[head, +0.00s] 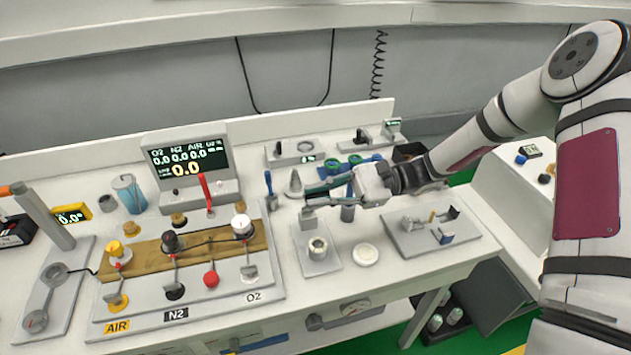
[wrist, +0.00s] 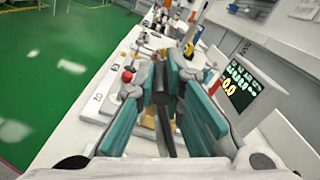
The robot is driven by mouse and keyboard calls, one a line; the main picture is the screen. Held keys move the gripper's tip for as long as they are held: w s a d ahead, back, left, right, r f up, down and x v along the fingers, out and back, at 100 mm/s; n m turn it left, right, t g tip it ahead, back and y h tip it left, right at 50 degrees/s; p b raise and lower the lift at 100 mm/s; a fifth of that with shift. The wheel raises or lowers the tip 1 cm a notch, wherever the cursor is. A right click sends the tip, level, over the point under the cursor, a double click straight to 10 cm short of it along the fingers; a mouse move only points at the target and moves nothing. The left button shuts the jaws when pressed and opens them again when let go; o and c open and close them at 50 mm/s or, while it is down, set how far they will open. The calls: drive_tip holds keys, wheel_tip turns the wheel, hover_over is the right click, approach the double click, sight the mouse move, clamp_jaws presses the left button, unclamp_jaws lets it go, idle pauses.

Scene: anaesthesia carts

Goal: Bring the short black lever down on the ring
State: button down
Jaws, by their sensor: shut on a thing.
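My gripper (head: 316,191) is low over the back of a small grey plate (head: 325,265) in the head view. In the wrist view its teal fingers (wrist: 168,88) are closed around a dark bar, which looks like the short black lever (wrist: 163,125). In the head view the fingers hide most of the lever. A grey block (head: 308,214) stands on the plate just below the fingertips. A pale ring (head: 318,246) sits on the front part of the plate, apart from the gripper. The ring cannot be made out in the wrist view.
Left is a panel with AIR, N2 and O2 valves, a red-tipped lever (head: 205,188) and a display (head: 187,160). A white disc (head: 365,254) lies right of the plate. Farther right is another fixture plate (head: 415,238). Blue-green parts (head: 350,165) stand behind my gripper.

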drive_tip(key=s+f+n, duration=0.2)
drive_tip(key=f+n, duration=0.1)
drive_tip(key=s+d+f+n+p, duration=0.1)
drive_tip(key=s+f+n, duration=0.1)
drive_tip(key=f+n, duration=0.1)
drive_tip(key=s+d+f+n, duration=0.1)
drive_tip(key=s+f+n, duration=0.1)
drive_tip(key=f+n, duration=0.1)
drive_tip(key=shift+s+f, duration=0.2)
drive_tip(key=shift+f, duration=0.45)
drive_tip(key=shift+f+n, duration=0.4)
drive_tip(key=shift+s+f, duration=0.15)
drive_tip(key=shift+f, duration=0.8)
drive_tip(key=c, duration=1.7)
unclamp_jaws()
drive_tip(key=shift+o, duration=0.2)
wheel_tip(320, 180, up, 10)
